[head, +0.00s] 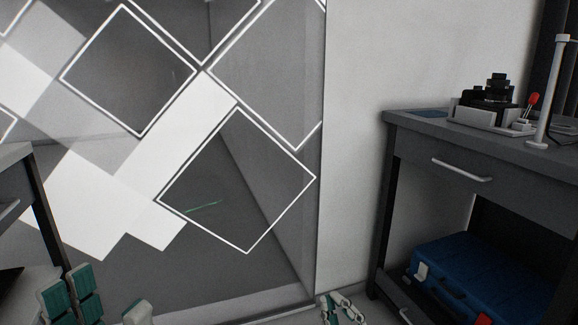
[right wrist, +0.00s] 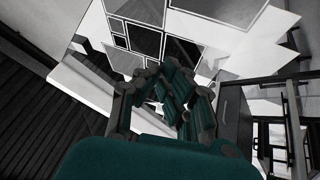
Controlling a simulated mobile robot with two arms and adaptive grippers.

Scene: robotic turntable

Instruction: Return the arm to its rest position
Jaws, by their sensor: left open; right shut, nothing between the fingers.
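My left gripper (head: 108,300) is at the bottom left of the head view, with its green-padded fingers spread apart and nothing between them. My right gripper (head: 342,308) shows at the bottom edge of the head view, left of the desk's legs. It also fills the middle of the right wrist view (right wrist: 172,92), where its dark, green-padded fingers are drawn together with no object in them. Most of both arms is outside the head view.
A grey desk (head: 425,128) with a drawer stands at the right, carrying a tray (head: 474,121) with black parts and a red-tipped item. A blue case (head: 470,262) lies below. A glass partition (head: 255,185) with a diamond pattern stands ahead. Another table (head: 15,155) edges in at left.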

